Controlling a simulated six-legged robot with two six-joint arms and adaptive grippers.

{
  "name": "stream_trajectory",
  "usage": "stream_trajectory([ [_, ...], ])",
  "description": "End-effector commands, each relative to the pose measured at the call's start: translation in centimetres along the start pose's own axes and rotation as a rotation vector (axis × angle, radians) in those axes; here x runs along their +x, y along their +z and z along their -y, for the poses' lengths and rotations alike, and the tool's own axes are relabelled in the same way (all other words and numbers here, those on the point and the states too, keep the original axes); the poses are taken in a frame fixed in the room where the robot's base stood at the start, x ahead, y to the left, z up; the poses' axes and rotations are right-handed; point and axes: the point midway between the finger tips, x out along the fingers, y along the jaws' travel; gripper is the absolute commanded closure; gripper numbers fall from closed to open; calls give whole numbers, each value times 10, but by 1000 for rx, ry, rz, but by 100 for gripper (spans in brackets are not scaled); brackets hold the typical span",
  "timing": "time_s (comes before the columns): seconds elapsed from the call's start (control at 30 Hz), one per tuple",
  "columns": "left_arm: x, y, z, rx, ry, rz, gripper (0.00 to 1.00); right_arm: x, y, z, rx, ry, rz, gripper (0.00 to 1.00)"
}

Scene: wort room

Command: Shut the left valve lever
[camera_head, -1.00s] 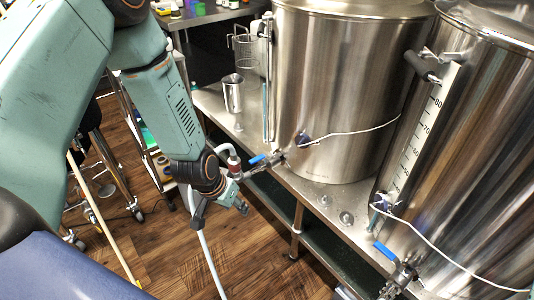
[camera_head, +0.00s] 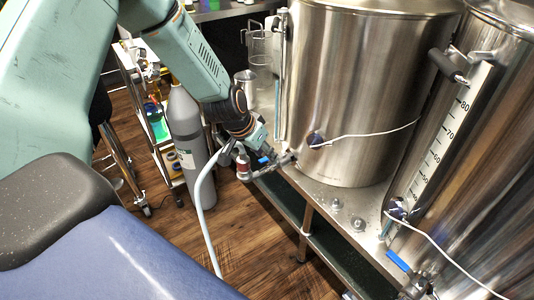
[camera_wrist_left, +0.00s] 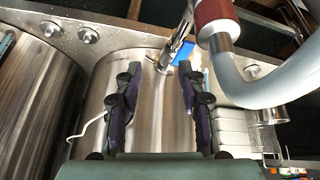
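The left valve lever (camera_head: 265,158) has a blue handle on the valve (camera_head: 284,160) low on the left steel kettle (camera_head: 350,95). In the left wrist view the blue lever (camera_wrist_left: 183,52) shows beyond the fingertips, closer to the right finger. My left gripper (camera_head: 254,146) is right beside the lever and partly covers the area around it in the head view. In the left wrist view my gripper (camera_wrist_left: 155,84) is open, with nothing between its fingers. I cannot tell whether it touches the lever. My right gripper is not in view.
A pale hose (camera_head: 201,205) with a red fitting (camera_head: 243,162) hangs from the left valve, close to my gripper. A second blue lever (camera_head: 397,260) is on the right kettle (camera_head: 480,150). A grey cylinder (camera_head: 187,130) stands left of the bench. A steel cup (camera_head: 246,86) is behind my forearm.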

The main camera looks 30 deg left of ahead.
Motion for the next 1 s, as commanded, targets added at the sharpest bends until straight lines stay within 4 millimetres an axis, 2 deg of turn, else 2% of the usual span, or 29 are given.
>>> stream_trajectory([
  [0.33,-13,-16,28,182,35,69,60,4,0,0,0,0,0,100],
  [0.53,-18,-19,38,259,54,99,60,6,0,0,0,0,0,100],
  [0.67,-9,-18,38,265,55,102,60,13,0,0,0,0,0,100],
  [1.0,35,-13,36,265,54,102,60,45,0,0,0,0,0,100],
])
